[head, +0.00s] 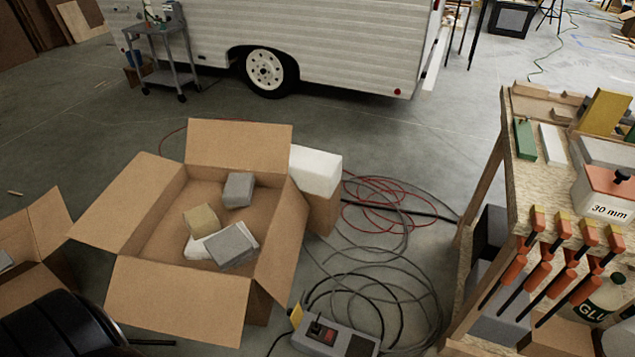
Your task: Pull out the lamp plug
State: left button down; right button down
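A grey power strip (334,341) lies on the floor at the bottom edge, right of the large open cardboard box. A small black plug-like piece (315,326) sits on its left part, beside a reddish patch. A darker block is at its right end. A yellow tag (296,314) stands at its left corner. I cannot tell which piece is the lamp plug, and no lamp is clearly visible. Neither of my grippers is in view.
The open cardboard box (200,305) holds several blocks. Black and grey cables (385,285) and a red cable (375,215) coil on the floor. A workbench (525,180) with clamps stands at the right. Bare floor lies towards the camper (345,50).

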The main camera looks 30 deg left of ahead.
aim_at(316, 327)
jog(key=k+u, duration=0.35)
jog(key=k+j+u, duration=0.15)
jog(key=u, duration=0.25)
